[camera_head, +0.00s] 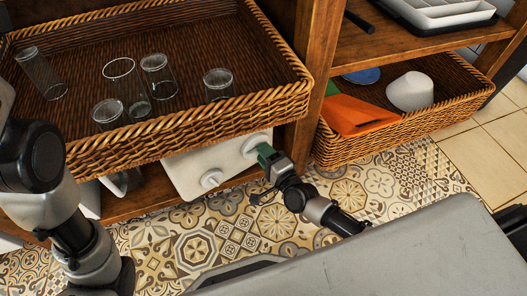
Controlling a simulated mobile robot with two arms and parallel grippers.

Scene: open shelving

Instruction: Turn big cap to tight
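A white box-like body (192,165) stands on the lower shelf under the left basket. It bears two round white caps on its front. The bigger cap (251,145) is at its right end and the smaller cap (212,178) is lower left of it. My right gripper (266,152) is right at the big cap and covers part of its right side. Its fingers have greenish pads; whether they are closed around the cap is too small to tell. My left arm is at the left edge, and its gripper does not show.
A wicker basket (190,128) with several clear glasses sits on the shelf above the caps. Another basket (358,148) at right holds an orange item (355,115) and a white cup-like item (410,91). A wooden post (308,110) stands just right of my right gripper. Patterned floor (225,225) is open in front.

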